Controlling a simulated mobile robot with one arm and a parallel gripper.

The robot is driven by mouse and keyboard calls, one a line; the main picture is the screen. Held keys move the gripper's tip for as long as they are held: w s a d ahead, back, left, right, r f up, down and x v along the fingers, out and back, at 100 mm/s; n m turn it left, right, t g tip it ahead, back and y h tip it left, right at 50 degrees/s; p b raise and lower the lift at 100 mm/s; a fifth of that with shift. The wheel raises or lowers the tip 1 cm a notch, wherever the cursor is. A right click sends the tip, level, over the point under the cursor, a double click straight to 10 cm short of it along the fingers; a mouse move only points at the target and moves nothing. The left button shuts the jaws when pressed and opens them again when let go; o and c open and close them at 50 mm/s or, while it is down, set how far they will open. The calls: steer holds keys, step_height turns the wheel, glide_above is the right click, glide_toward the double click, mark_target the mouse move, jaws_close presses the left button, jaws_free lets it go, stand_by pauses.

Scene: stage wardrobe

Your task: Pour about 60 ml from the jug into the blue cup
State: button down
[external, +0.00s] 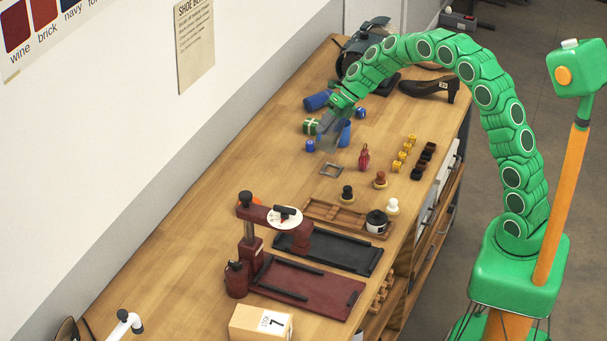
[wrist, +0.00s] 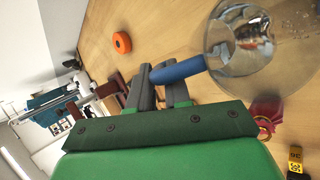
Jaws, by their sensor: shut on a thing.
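My gripper (external: 333,121) is shut on the blue handle (wrist: 180,71) of a clear jug. In the wrist view the grey fingers close on this handle, and the jug's see-through body (wrist: 238,45) fills the top right. In the external view the jug (external: 328,137) is a faint grey shape below my gripper, over the bench. A blue cup (external: 345,132) shows just right of the jug, partly hidden by it and my gripper. The gap between them, the jug's tilt and its liquid level are not clear. I cannot make out the cup in the wrist view.
A green box with white ribbon (external: 311,127) and a blue cylinder (external: 317,101) lie close left of my gripper. A red item (external: 364,158), a metal square frame (external: 331,170) and several small yellow blocks (external: 402,156) stand nearer. Bare wood lies at left.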

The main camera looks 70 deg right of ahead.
steer(key=shift+a+f+h, duration=0.3)
steer(key=shift+a+f, duration=0.05)
steer(key=shift+w+a+f+n+h+p, duration=0.15)
steer(key=shift+a+h+p, duration=0.15)
steer(key=shift+a+h, duration=0.25)
steer(key=shift+s+a+f+n+h+p, duration=0.15)
steer(key=shift+a+h+p, duration=0.15)
steer(key=shift+a+h, duration=0.25)
steer(key=shift+w+a, duration=0.15)
steer(key=shift+a, duration=0.1)
steer(key=shift+a+f+n+g+h+p, duration=0.4)
steer(key=shift+a+f+n+h+p, duration=0.2)
steer(key=shift+a+f+h+p, duration=1.4)
steer(key=shift+a+f+h, duration=0.2)
steer(key=shift+h, duration=0.3)
